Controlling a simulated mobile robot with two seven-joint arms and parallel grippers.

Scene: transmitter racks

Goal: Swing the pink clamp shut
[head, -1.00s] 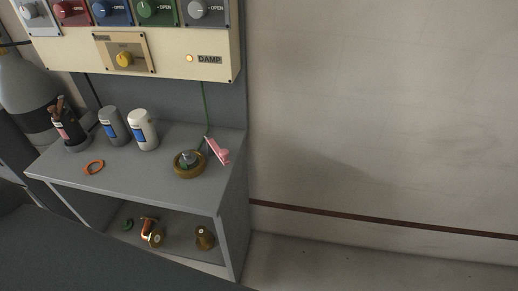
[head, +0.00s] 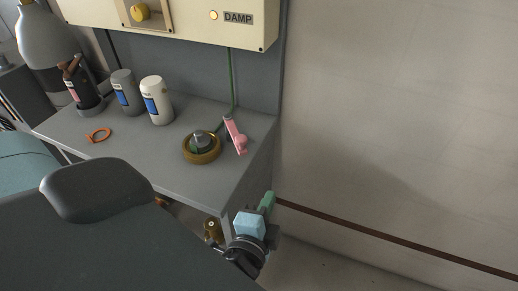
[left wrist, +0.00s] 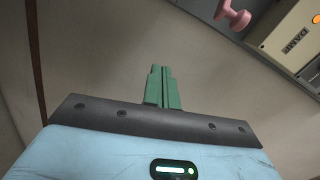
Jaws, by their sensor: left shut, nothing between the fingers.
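The pink clamp (head: 236,136) stands at the right end of the grey shelf top, beside a round brass-coloured fitting (head: 201,149). It is tilted, with a rounded knob at its lower end, and looks swung out away from the fitting. Part of it shows at the top of the left wrist view (left wrist: 233,14). My left gripper (head: 267,203) is in front of and below the clamp, off the shelf's right front corner and apart from it. Its green fingers (left wrist: 160,86) are shut with nothing between them. My right gripper is not in view.
A cream panel labelled DAMP (head: 185,22) hangs above. A green cable (head: 231,80) runs down behind. The right side is bare wall.

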